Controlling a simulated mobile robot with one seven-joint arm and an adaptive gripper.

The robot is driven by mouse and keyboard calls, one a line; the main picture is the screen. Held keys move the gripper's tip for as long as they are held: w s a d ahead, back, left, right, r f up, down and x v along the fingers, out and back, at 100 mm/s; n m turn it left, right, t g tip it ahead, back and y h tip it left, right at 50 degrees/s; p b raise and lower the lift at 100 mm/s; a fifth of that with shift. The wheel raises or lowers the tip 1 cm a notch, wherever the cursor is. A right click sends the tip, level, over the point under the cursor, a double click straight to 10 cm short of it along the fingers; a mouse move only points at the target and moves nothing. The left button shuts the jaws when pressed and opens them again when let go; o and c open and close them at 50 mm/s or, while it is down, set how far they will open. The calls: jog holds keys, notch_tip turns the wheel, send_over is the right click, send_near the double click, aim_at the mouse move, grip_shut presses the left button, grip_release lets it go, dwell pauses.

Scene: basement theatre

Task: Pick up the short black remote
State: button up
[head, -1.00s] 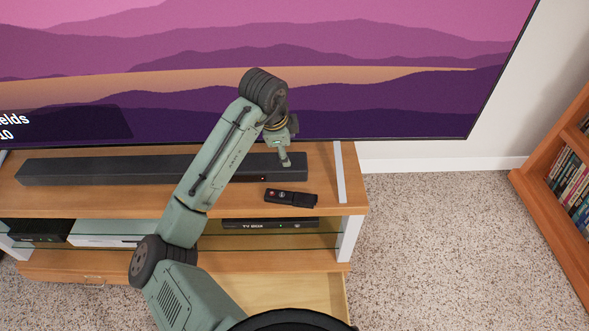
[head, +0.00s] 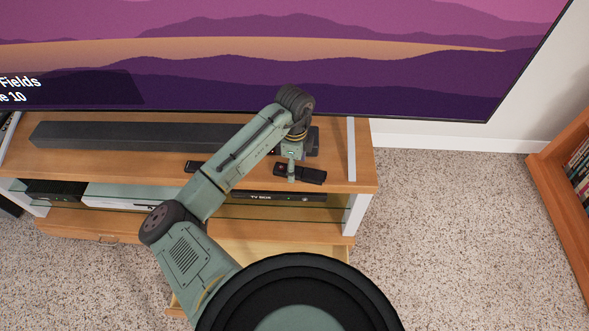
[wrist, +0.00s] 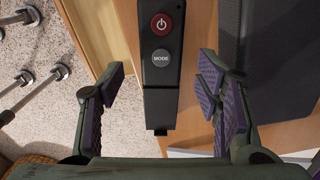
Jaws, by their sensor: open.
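A black remote (head: 312,176) lies on the wooden TV stand near its right front edge. In the wrist view this remote (wrist: 162,62) shows a red power button and a grey MODE button, with a narrower dark section at its lower end. My gripper (head: 291,176) is over it, pointing down. In the wrist view my open gripper (wrist: 162,75) has one finger on each side of the remote, with gaps between. A second dark remote (head: 194,166) lies further left, partly hidden by my arm. I cannot tell their relative lengths.
A long soundbar (head: 120,137) lies behind the remotes, below the large TV (head: 330,65). A TV box (head: 268,196) sits on the glass shelf. A drawer (head: 262,248) stands open below. A bookcase (head: 565,170) is at the right, with clear carpet between.

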jog(key=shift+f, duration=0.95)
jog(key=shift+c, duration=0.2)
jog(key=c, duration=1.2)
